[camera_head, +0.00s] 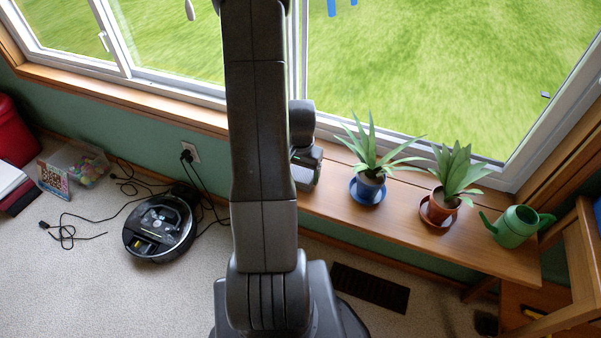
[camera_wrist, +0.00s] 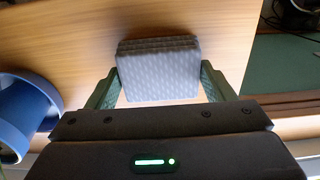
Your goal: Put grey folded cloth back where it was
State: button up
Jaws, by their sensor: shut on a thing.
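The grey folded cloth (camera_wrist: 160,72) shows in the wrist view as a patterned block with layered edges. My gripper (camera_wrist: 160,88) has one finger on each side of it and is shut on it. Wood of the bench under the window (camera_wrist: 60,40) shows behind the cloth; I cannot tell whether the cloth touches it. In the head view my gripper (camera_head: 308,165) is partly hidden behind my arm, over the bench just left of the blue pot. The cloth is not clearly visible there.
A plant in a blue pot (camera_head: 369,188) stands right of my gripper; the blue pot (camera_wrist: 25,105) is at left in the wrist view. Further right are a terracotta pot (camera_head: 440,207) and a green watering can (camera_head: 515,227). A robot vacuum (camera_head: 160,228) and cables lie on the floor.

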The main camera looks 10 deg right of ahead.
aim_at(301, 174)
jog(key=shift+f, duration=0.2)
jog(key=o, duration=1)
jog(key=shift+c, duration=0.2)
jog(key=shift+r, duration=0.1)
notch_tip(301, 174, up, 12)
jog(key=p, duration=0.2)
jog(key=shift+r, duration=0.15)
